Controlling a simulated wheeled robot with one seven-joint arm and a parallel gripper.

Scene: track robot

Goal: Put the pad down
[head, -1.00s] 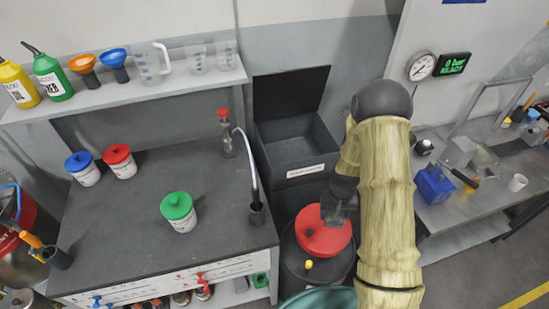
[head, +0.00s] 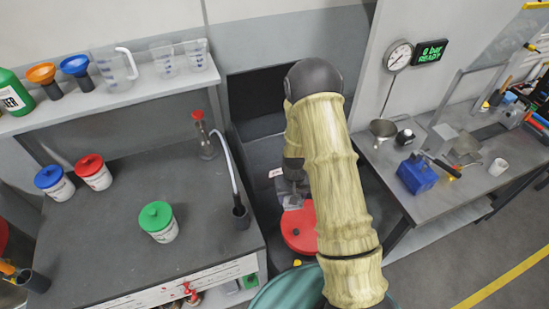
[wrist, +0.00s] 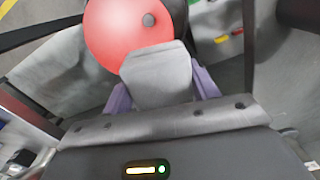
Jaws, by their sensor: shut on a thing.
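My gripper (head: 293,188) hangs at the end of my arm, in front of the dark bin and near the far edge of the red round lid (head: 297,235). In the wrist view my gripper's purple fingers (wrist: 160,88) are shut on a flat grey pad (wrist: 157,68), one finger at each side. The pad also shows small and grey below the gripper in the head view (head: 290,203). In the wrist view the red lid (wrist: 108,30) lies beyond the pad, which overlaps its edge in the picture. The gap between pad and lid cannot be told.
The dark bin (head: 258,158) with its raised lid (head: 257,100) stands behind my gripper. To the left is a grey bench (head: 105,225) with a green-lidded jar (head: 158,224) and a bent metal tube (head: 228,165). To the right is a table with a blue box (head: 416,176).

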